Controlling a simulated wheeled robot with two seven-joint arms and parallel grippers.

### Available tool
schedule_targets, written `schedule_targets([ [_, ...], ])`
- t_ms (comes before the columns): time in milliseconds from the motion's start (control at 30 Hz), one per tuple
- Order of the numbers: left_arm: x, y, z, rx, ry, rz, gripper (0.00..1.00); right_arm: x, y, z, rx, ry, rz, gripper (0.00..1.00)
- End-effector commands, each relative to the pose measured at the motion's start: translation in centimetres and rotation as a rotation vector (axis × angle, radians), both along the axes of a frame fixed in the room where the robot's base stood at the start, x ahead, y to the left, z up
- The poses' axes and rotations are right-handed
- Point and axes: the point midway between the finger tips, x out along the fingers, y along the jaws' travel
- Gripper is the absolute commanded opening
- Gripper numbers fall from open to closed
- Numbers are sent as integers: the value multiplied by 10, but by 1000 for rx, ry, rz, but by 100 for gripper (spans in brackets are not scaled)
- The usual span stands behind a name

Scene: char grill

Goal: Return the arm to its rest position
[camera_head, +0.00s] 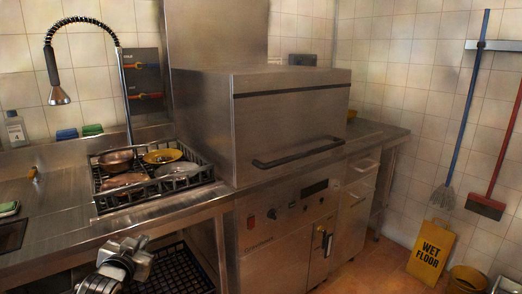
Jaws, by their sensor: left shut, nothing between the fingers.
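My left gripper (137,246) shows at the lower left of the head view, in front of the steel counter (50,222) and below the dish rack. Its fingers are shut and nothing shows between them. My right gripper is out of view. The steel dishwasher hood (285,125) with its dark bar handle (298,152) stands in the middle, and its hood looks lowered.
A black dish rack (105,206) holding several pans and plates sits left of the dishwasher. A spring-hose tap (60,95) rises behind it. Brushes (466,95) hang on the right wall, above a yellow wet-floor sign (433,252) and a bucket (468,279).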

Motion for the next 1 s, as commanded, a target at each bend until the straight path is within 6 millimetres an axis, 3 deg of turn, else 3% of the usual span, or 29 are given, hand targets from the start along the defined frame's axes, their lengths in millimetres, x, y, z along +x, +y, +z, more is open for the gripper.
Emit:
schedule_targets([
  [33,-19,-13,-25,-12,36,-20,0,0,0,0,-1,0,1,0],
  [167,-74,-47,-78,-51,125,-70,0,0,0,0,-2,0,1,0],
  [300,-157,-88,-131,-117,240,-120,0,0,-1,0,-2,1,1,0],
  [500,-269,-131,-165,-222,382,-155,0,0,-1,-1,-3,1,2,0],
  [600,-304,-143,-169,-259,427,-157,0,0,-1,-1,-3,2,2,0],
  [733,-325,-150,-169,-282,453,-157,0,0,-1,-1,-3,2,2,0],
  [1000,-326,-150,-169,-283,454,-156,0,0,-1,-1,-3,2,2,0],
])
